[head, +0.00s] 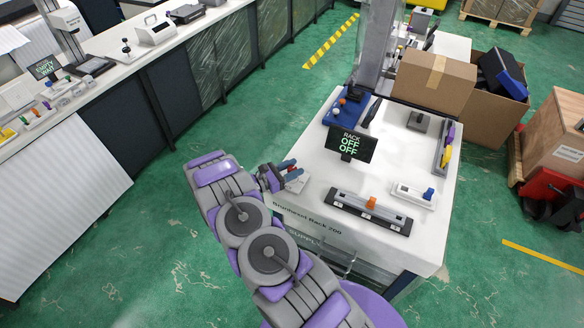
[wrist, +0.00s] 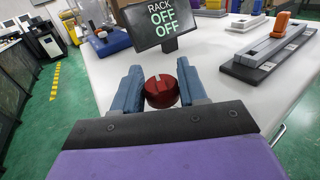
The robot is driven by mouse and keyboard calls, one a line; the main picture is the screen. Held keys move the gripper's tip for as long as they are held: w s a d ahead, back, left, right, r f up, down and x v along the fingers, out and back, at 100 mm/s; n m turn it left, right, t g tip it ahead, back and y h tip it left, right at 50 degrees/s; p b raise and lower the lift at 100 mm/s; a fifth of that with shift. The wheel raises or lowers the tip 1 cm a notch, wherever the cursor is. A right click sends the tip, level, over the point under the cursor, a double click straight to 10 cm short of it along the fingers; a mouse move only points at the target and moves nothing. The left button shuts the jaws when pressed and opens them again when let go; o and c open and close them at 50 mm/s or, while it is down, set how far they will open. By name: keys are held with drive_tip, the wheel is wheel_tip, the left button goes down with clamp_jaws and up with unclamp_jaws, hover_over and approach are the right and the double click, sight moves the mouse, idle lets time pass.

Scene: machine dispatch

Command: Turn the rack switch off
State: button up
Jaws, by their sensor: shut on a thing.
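The rack switch (wrist: 160,93) is a round red knob with a raised grip bar, seen in the wrist view at the near left edge of the white worktop. My gripper (wrist: 158,70) is shut on it, one blue-grey finger on each side. In the head view my gripper (head: 296,168) reaches the worktop's left edge, and its fingers mostly hide the knob. A black display (wrist: 158,20) behind the knob reads "RACK OFF OFF" in the wrist view. The same display (head: 351,147) shows in the head view.
A dark rail fixture (head: 369,211) with an orange knob lies near the worktop's front, beside a white block with a blue knob (head: 428,193). A blue tray (head: 346,107) and a cardboard box (head: 434,80) stand farther back. Green floor (head: 160,215) is clear left of the worktop.

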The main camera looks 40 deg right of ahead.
drive_tip(key=shift+n+t+p, duration=0.9)
drive_tip(key=shift+n+t, duration=0.1)
drive_tip(key=shift+t, duration=0.6)
drive_tip(key=shift+w+n+t, duration=0.1)
drive_tip(key=shift+n+t, duration=0.9)
drive_tip(key=shift+t, duration=0.6)
drive_tip(key=o, duration=0.9)
drive_tip(key=shift+f, duration=0.1)
drive_tip(key=shift+o, duration=0.2)
drive_tip(key=shift+a, duration=0.1)
drive_tip(key=s+a+p, duration=0.1)
drive_tip(key=s+a, duration=0.2)
drive_tip(key=a, duration=1.4)
